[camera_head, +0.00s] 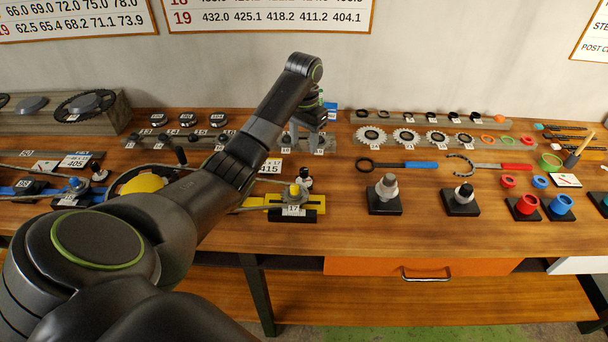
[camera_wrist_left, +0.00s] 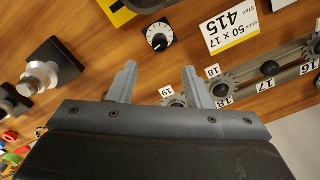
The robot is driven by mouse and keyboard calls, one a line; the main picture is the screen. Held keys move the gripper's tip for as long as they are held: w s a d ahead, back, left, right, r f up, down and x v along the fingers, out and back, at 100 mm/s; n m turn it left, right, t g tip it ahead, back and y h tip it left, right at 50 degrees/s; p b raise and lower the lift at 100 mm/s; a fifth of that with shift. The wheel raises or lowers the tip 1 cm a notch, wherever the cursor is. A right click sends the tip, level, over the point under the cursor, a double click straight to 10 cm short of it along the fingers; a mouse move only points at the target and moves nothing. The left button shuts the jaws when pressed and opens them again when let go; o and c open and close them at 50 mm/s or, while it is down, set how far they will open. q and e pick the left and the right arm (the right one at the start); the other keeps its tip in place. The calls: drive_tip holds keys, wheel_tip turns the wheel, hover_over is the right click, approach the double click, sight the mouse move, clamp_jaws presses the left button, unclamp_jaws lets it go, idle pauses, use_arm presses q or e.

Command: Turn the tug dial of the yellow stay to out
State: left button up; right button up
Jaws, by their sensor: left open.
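The yellow stay (camera_head: 256,202) sits on the bench in the middle of the head view, partly hidden by my left arm. A corner of it shows at the top of the wrist view (camera_wrist_left: 140,4). The tug dial (camera_wrist_left: 159,36) is a black knob on a white marked disc beside the stay; its setting is too small to read. In the head view a black knob (camera_head: 306,181) stands just behind the stay. My left gripper (camera_head: 310,138) is open and empty behind the stay, over the small-gear row. In the wrist view its fingers (camera_wrist_left: 158,84) are apart, short of the dial.
A 415 card (camera_wrist_left: 230,30) lies near the dial. A rack of small numbered gears (camera_wrist_left: 270,72) runs under and beside my left gripper. Black-based posts (camera_head: 385,196) stand right of the stay. The bench front (camera_head: 420,235) is clear.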

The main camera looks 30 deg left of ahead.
sight(304, 170)
use_arm(q)
wheel_tip(304, 170, down, 2)
drive_tip(key=shift+b, duration=0.4)
wheel_tip(304, 170, down, 7)
drive_tip(key=shift+r+p, duration=0.1)
drive_tip(key=shift+p, duration=1)
drive_tip(key=shift+f, duration=0.65)
use_arm(e)
drive_tip(key=shift+w+r, duration=0.1)
drive_tip(key=shift+r, duration=0.2)
